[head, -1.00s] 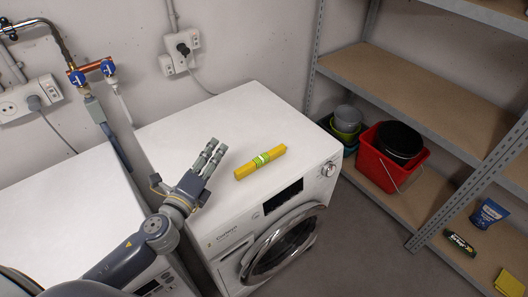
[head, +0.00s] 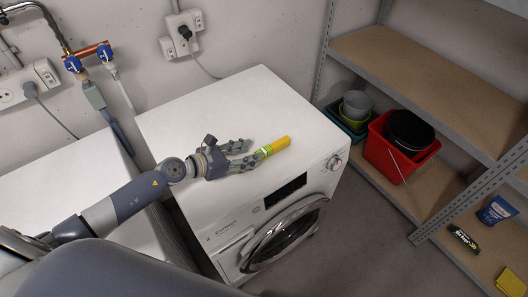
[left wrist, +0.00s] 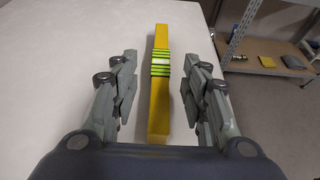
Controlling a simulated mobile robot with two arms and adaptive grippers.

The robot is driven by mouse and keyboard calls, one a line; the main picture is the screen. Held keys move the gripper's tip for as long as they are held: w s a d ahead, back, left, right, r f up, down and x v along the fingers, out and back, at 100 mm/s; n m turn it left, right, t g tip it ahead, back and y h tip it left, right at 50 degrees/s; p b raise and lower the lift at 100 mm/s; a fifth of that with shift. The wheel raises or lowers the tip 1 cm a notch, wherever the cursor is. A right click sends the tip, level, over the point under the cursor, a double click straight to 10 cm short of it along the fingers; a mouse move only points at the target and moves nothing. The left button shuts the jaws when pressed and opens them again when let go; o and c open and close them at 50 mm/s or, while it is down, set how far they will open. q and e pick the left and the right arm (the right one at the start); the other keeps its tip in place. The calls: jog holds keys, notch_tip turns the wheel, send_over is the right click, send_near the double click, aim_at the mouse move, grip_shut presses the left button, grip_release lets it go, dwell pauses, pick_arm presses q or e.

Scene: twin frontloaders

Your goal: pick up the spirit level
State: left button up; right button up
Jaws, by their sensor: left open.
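The yellow spirit level (head: 276,146), with a green-striped middle, lies on the white top of the right-hand washing machine (head: 210,110). In the head view my left gripper (head: 250,156) is at its left end and hides part of it. In the left wrist view the spirit level (left wrist: 160,85) runs lengthwise between the two open fingers of my left gripper (left wrist: 160,88). There is a gap on each side, and neither finger is seen to touch it. My right gripper is not in view.
A second white machine (head: 60,190) stands at the left. Wall sockets (head: 183,35) and blue-handled taps (head: 88,58) are behind. A shelf unit (head: 420,75) at the right holds a red bucket (head: 385,150). The rest of the right-hand machine's top is clear.

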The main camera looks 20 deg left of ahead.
aim_at(263, 151)
pick_arm(q)
jog(key=shift+p+x, duration=0.4)
jog(key=shift+x, duration=2.3)
jog(key=shift+s+f, duration=0.1)
jog(key=shift+s, duration=0.05)
grip_shut()
